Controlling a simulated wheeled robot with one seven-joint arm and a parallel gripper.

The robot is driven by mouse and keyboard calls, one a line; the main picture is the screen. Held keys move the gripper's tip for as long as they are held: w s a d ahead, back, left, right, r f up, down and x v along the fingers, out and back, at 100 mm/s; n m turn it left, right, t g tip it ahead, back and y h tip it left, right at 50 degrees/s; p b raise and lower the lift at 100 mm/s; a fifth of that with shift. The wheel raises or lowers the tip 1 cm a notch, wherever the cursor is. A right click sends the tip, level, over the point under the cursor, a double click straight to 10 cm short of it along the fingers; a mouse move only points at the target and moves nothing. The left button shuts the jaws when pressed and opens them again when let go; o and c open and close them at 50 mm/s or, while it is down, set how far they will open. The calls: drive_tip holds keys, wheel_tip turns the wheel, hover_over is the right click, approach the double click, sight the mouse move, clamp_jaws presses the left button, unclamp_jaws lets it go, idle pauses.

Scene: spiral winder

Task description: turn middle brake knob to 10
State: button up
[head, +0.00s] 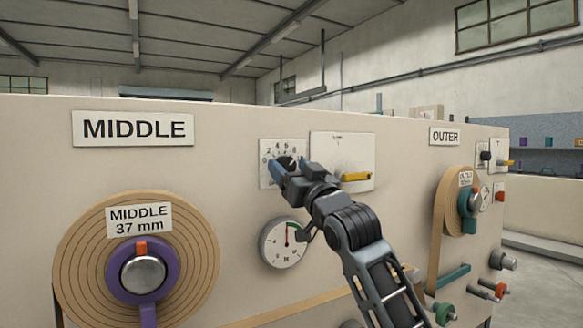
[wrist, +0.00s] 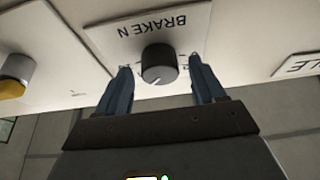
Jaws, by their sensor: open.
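The middle brake knob (wrist: 160,65) is a black round knob with a white pointer mark, on a white plate marked BRAKE N (wrist: 110,38), upside down in the wrist view. In the head view the knob (head: 286,163) is partly hidden by my gripper (head: 287,168), and its dial plate (head: 268,150) shows numbers around it. My gripper also shows in the wrist view (wrist: 160,68), open, with one blue finger on each side of the knob. Small gaps show between fingers and knob. The exact pointer reading cannot be told.
Right of the dial is a white plate with a yellow lever (head: 356,177). The MIDDLE tape roll (head: 80,245) is at left, the OUTER roll (head: 452,205) at right.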

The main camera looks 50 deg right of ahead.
drive_tip(key=shift+c, duration=0.3)
drive_tip(key=c, duration=1)
drive_tip(key=shift+r+m+p, duration=0.1)
drive_tip(key=shift+m+p, duration=0.2)
drive_tip(key=m+h+p, duration=0.1)
drive_tip(key=m+p, duration=0.1)
drive_tip(key=m, duration=0.1)
drive_tip(key=shift+w+a+g+h, duration=0.1)
drive_tip(key=shift+a+g+h, duration=0.1)
drive_tip(key=shift+g+h, duration=0.15)
drive_tip(key=shift+m+g+h+p, duration=0.55)
drive_tip(key=shift+m+h, duration=0.5)
drive_tip(key=shift+m, duration=1.35)
drive_tip(key=shift+d+m+g, duration=0.1)
drive_tip(key=shift+m+g, duration=0.2)
drive_tip(key=o, duration=1.1)
drive_tip(key=shift+c, duration=0.2)
